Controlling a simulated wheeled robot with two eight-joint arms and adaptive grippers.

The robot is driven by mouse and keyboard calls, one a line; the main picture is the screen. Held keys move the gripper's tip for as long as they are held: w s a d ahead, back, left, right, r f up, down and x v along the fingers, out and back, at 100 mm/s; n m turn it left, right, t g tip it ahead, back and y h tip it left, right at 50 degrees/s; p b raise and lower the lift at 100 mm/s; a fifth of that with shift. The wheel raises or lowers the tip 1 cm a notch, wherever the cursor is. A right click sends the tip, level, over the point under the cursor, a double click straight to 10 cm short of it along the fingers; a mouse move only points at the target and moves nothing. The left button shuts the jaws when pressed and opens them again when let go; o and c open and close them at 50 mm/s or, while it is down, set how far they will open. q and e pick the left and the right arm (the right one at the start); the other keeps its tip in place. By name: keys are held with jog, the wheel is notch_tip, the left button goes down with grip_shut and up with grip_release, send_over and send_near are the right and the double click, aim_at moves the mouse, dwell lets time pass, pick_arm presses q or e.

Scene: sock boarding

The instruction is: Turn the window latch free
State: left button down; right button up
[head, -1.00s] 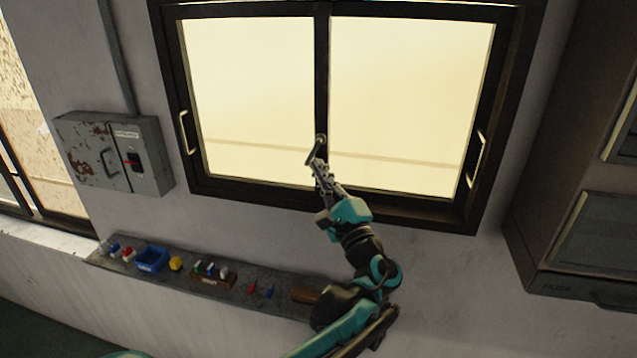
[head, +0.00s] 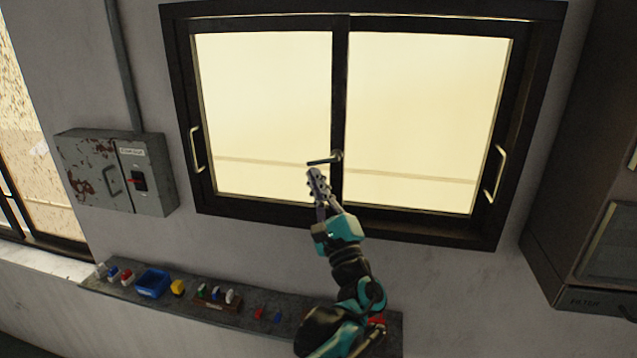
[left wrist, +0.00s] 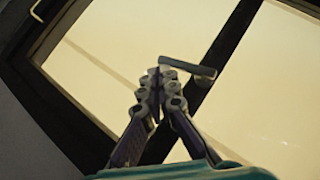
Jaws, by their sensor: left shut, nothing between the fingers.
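The window latch (head: 324,161) is a small dark lever on the central post (head: 340,110) of the sliding window. Its pivot is on the post, and its handle points left, nearly level, over the left pane. My left gripper (head: 316,172) is shut and empty just below the handle. In the left wrist view the latch (left wrist: 188,66) lies just beyond the shut fingertips (left wrist: 160,74); I cannot tell whether they touch it. My right gripper is in neither view.
Pull handles sit on the left (head: 196,149) and right (head: 494,173) window edges. A grey switch box (head: 95,170) hangs at left. A narrow shelf (head: 260,300) below holds a blue bin (head: 152,283) and small items. A dark cabinet (head: 570,190) stands at right.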

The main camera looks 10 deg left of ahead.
pick_arm(q)
jog(key=shift+f, duration=0.1)
jog(key=s+d+f+b, duration=0.2)
jog(key=s+f+b, duration=0.2)
jog(key=s+f, duration=0.3)
notch_tip(320, 180, down, 4)
jog(key=shift+d+r, duration=0.25)
jog(key=shift+d, duration=0.1)
